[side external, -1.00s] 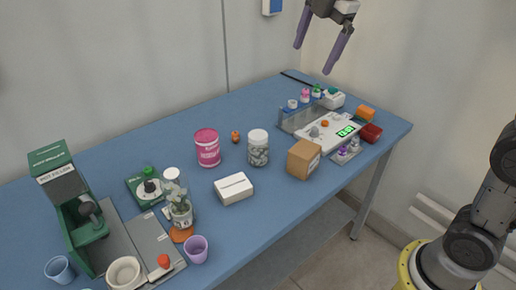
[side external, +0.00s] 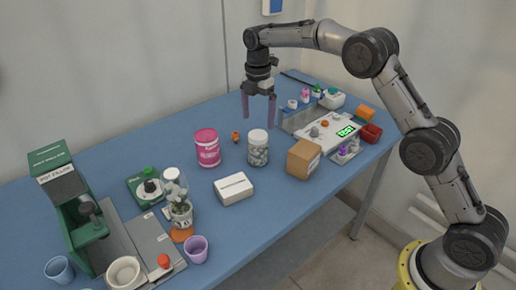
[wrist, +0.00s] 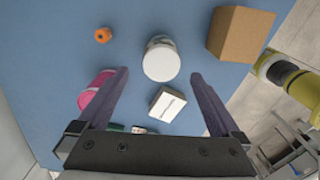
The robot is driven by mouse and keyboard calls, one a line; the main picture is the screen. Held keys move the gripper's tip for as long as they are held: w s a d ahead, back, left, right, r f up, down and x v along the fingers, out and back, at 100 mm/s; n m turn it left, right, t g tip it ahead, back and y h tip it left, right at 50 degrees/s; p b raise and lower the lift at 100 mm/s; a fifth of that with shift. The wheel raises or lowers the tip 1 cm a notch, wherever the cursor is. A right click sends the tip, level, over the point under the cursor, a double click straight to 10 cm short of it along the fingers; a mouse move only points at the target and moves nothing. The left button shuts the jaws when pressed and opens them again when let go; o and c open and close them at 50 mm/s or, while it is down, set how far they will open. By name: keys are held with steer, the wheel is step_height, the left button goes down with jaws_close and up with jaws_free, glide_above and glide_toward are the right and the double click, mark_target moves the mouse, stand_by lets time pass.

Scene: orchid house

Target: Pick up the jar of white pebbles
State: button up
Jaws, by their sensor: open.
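The jar of white pebbles (side external: 258,152) stands upright on the blue table, clear-sided with a white lid, grey-white pebbles showing through. In the wrist view its white lid (wrist: 161,61) lies ahead of the fingertips, between their lines. My gripper (side external: 259,122) is open and empty, fingers pointing down, above and behind the jar in the side view. The two purple-grey fingers of my gripper (wrist: 160,76) are spread wide in the wrist view. They do not touch the jar.
A pink tub (side external: 207,148) stands left of the jar, a cardboard box (side external: 303,159) right, a white box (side external: 233,189) in front. A small orange object (side external: 235,136) lies behind left. A metal tray station (side external: 300,117) is at right; a green machine (side external: 72,205) is at far left.

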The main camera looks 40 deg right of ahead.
mark_target(258, 134)
step_height(258, 134, down, 5)
steer(key=shift+r, duration=0.1)
steer(key=shift+s+a+f, duration=0.1)
steer(key=shift+f, duration=1.25)
steer(key=shift+s+a+f, duration=0.1)
steer(key=shift+f, duration=1.25)
steer(key=shift+r, duration=0.15)
jaws_close()
